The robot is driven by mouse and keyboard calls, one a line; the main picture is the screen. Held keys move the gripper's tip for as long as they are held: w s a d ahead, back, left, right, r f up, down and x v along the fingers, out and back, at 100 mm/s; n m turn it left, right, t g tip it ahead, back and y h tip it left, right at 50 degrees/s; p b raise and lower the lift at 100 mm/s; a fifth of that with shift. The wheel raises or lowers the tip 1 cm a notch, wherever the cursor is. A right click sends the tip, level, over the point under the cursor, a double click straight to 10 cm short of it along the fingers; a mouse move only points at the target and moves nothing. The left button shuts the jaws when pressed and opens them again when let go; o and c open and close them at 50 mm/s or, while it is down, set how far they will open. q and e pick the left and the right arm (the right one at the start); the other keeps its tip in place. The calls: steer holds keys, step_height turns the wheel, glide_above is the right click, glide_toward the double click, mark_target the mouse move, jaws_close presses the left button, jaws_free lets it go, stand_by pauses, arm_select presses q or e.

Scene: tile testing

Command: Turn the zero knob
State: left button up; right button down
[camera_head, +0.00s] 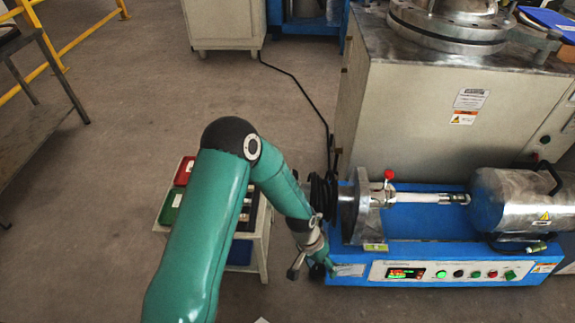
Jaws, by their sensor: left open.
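A blue bench machine (420,247) stands on the right with a control panel on its front face. The panel has a lit display (405,273) and a row of small round controls, among them a black one (458,274). Which of these is the zero knob is too small to tell. My left gripper (312,268) is open and empty at the left end of the machine, its fingers pointing down. One finger overlaps the panel's left edge in the picture; I cannot tell whether it touches. My right gripper is out of view.
A small cart with red (184,170) and green (171,206) trays stands behind my left arm. A large grey machine (420,110) is behind the blue one. A metal cylinder (515,200) lies at its right end. A black cable (303,92) crosses the floor. Open floor lies at left.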

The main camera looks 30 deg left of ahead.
arm_select(q)
steer(key=w+a+r+p, duration=0.1)
steer(key=w+a+r, duration=0.2)
steer(key=w+r, duration=0.1)
steer(key=w+a+r+m+y+p, duration=0.1)
steer(key=w+a+r, duration=0.3)
steer(key=r, duration=0.2)
steer(key=w+a+r+m+p, duration=0.1)
steer(key=w+a+r, duration=0.3)
steer(key=r, duration=0.1)
steer(key=shift+w+r+y+p, duration=0.3)
steer(key=shift+r+y+p, duration=0.1)
arm_select(e)
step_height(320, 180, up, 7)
steer(key=p, duration=0.2)
arm_select(q)
steer(key=w+a+r+y, duration=0.2)
steer(key=a+r, duration=0.7)
steer(key=r, duration=0.4)
steer(key=shift+g, duration=0.3)
step_height(320, 180, down, 16)
steer(key=b, duration=0.5)
steer(key=shift+r, duration=0.2)
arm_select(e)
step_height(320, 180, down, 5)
